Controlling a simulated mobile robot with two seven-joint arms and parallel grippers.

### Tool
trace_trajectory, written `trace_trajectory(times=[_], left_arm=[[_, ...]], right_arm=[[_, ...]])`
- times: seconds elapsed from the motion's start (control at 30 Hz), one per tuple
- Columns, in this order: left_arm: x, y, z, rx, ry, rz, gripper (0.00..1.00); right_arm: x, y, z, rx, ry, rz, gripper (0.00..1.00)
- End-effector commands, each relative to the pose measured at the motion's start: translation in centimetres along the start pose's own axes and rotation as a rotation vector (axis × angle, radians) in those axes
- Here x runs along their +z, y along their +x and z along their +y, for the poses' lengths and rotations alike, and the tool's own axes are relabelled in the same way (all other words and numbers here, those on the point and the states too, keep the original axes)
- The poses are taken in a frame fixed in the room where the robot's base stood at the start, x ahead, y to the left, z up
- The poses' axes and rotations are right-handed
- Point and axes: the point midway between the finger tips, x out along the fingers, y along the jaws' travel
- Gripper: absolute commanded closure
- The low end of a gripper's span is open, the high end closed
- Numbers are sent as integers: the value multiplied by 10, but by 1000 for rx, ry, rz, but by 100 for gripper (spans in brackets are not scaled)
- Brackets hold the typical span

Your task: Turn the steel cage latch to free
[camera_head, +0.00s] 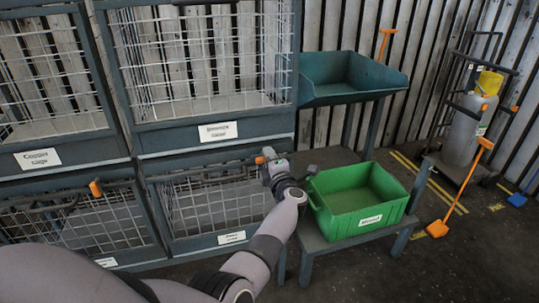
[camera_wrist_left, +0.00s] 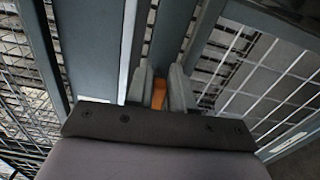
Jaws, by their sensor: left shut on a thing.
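The lower middle mesh cage (camera_head: 205,208) has a white label (camera_head: 231,238), too small to read surely; I take it for the steel cage. An orange-handled latch (camera_head: 260,160) is at its upper right corner. My left gripper (camera_head: 268,158) is at this corner, partly covering the latch. In the left wrist view, the orange handle (camera_wrist_left: 159,93) sits between the fingers of my left gripper (camera_wrist_left: 160,88), which are shut on it. The latch's exact angle is hard to tell. My right gripper is not in view.
Another lower cage with an orange latch handle (camera_head: 96,188) is at left. A green bin (camera_head: 358,222) stands on a low table right of my gripper. A teal tray (camera_head: 350,85) is behind it. An orange shovel (camera_head: 462,190) and gas cylinder (camera_head: 465,130) stand at right.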

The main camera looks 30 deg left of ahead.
Motion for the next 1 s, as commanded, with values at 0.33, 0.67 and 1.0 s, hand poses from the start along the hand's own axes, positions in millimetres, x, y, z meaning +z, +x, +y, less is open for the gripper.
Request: trace_trajectory(times=[0.33, 0.67, 1.0], left_arm=[[0, -1, -2, -2, 78, 1, 100], [0, -1, -2, -2, 83, 1, 100], [-1, -1, -5, -7, 83, 0, 57]], right_arm=[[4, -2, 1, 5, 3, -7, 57], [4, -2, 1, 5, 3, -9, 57], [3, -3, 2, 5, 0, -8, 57]])
